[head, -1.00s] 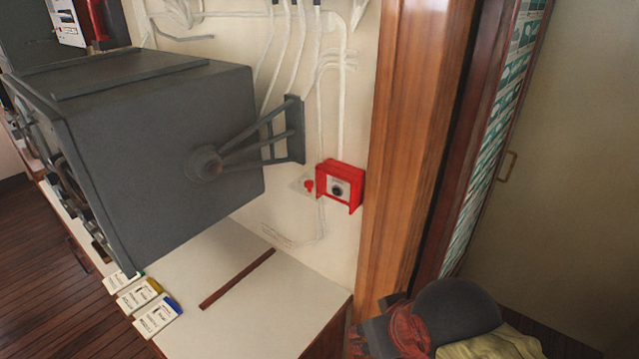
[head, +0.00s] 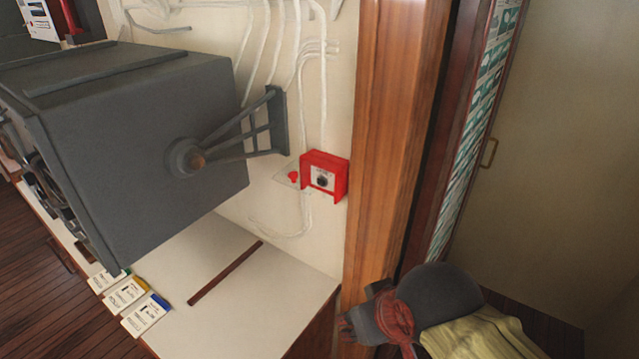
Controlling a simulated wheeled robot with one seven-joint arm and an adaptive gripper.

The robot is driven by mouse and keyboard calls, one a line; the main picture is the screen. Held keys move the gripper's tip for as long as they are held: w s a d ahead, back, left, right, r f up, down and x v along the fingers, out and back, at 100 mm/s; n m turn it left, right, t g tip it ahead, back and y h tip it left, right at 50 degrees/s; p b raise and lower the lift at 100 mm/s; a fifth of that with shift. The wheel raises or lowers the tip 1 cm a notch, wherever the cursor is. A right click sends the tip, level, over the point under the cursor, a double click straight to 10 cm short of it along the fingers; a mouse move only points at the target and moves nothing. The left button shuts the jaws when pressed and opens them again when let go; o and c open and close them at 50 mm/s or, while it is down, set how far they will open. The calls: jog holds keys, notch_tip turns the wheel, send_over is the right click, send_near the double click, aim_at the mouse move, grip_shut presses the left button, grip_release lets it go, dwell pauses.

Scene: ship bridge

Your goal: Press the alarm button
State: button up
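The red alarm box (head: 325,173) is fixed to the cream wall in the head view, just left of the wooden door post. A round dark button (head: 322,179) sits on its pale front plate. A small red knob (head: 293,177) on a clear plate is mounted just left of the box. My gripper is not visible in this view. Nothing touches the alarm box or the button.
A large grey cabinet (head: 130,140) on a bracket juts out left of the alarm box. A white counter (head: 240,285) with a brown strip and booklets (head: 145,315) lies below. A dark grey, red and yellow-green object (head: 440,300) stands at the lower right, by the wooden post (head: 385,130).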

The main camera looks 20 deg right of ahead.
jog(key=c, duration=0.6)
grip_shut()
dwell(0.8)
